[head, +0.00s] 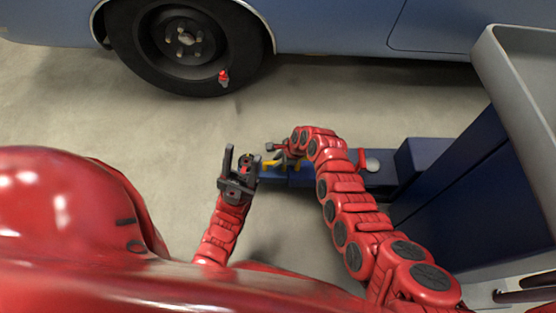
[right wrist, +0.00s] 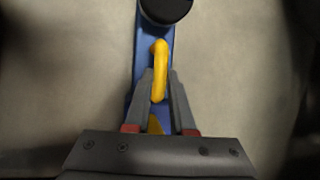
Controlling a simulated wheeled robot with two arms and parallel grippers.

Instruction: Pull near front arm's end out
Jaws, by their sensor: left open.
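The blue lift arm (head: 325,178) lies low on the floor, running left from the blue post. Its blue end section also shows in the right wrist view (right wrist: 143,55), with a dark round pad (right wrist: 165,8) at the top. A yellow handle (head: 270,163) stands on the arm; it also shows in the right wrist view (right wrist: 160,60). My right gripper (right wrist: 161,85) has one finger close on each side of the handle and appears shut on it. My left gripper (head: 241,160) is open and empty, just left of the arm's end.
A blue car (head: 340,25) stands at the back, with its wheel (head: 185,45) at the upper left. A small red thing (head: 223,77) is at the tyre's lower edge. The lift's blue post (head: 450,180) and a grey tray (head: 515,60) fill the right.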

